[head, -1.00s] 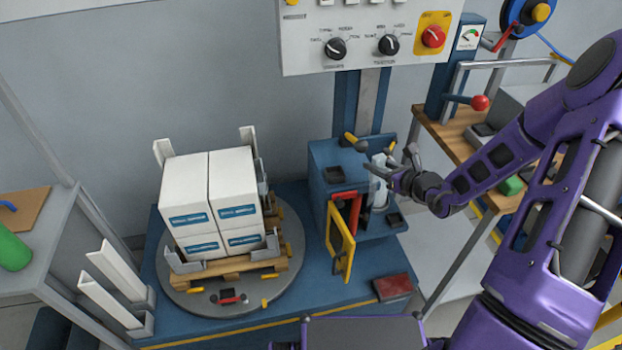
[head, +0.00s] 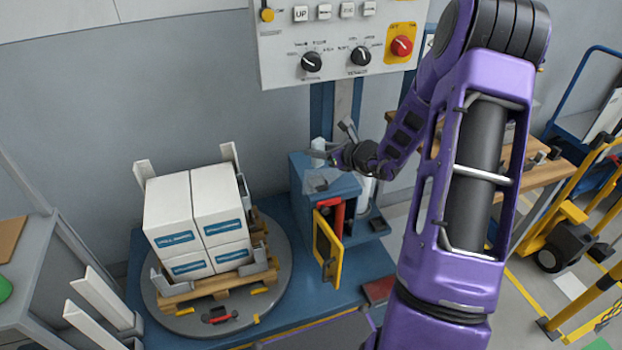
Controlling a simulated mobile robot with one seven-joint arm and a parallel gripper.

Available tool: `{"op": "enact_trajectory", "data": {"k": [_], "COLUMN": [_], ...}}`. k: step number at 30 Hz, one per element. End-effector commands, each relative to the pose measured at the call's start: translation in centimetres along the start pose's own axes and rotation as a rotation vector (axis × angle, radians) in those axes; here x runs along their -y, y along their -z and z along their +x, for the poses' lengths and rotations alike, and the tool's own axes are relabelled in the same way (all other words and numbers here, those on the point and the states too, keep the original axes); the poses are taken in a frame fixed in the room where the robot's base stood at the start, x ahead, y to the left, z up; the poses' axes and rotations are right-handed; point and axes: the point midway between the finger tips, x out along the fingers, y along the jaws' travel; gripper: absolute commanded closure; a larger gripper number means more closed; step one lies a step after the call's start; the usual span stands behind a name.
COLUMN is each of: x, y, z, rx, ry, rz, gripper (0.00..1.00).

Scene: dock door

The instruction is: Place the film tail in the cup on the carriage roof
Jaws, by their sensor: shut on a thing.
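The blue carriage (head: 345,187) stands on the blue base, right of the pallet, with its yellow door (head: 327,246) swung open at the front. My gripper (head: 325,157) is just above the carriage roof, towards its left side, shut on the film tail. The film tail (head: 320,179) looks like a pale, see-through strip hanging below the fingers over the roof. The cup on the roof is hard to make out behind the film; I cannot tell whether the film touches it. The white film roll (head: 366,190) is partly hidden behind my arm at the carriage's right.
White boxes (head: 198,222) are stacked on a wooden pallet on the grey turntable (head: 190,322). A control panel (head: 335,45) hangs above the carriage. A workbench (head: 530,180) and a yellow-framed cart (head: 567,245) stand right.

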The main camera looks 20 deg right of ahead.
Motion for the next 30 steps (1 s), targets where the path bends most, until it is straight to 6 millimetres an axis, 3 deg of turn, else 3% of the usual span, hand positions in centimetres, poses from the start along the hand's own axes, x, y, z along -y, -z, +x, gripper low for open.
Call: {"op": "enact_trajectory", "data": {"k": [3,10,16,28,29,30], "x": [0.0,0.0,0.0,0.0,0.0,0.0], "y": [2.2,3.9,6.5,7.2,7.1,7.0], "z": [0.9,1.7,2.7,3.0,3.0,3.0], "rx": [0.0,0.001,0.001,0.002,0.002,0.002], "ry": [-0.001,0.0,-0.001,0.0,0.0,0.0], "rz": [0.004,0.001,0.002,-0.002,-0.002,-0.001], "gripper": [1.0,1.0,1.0,1.0,0.59,0.52]}}
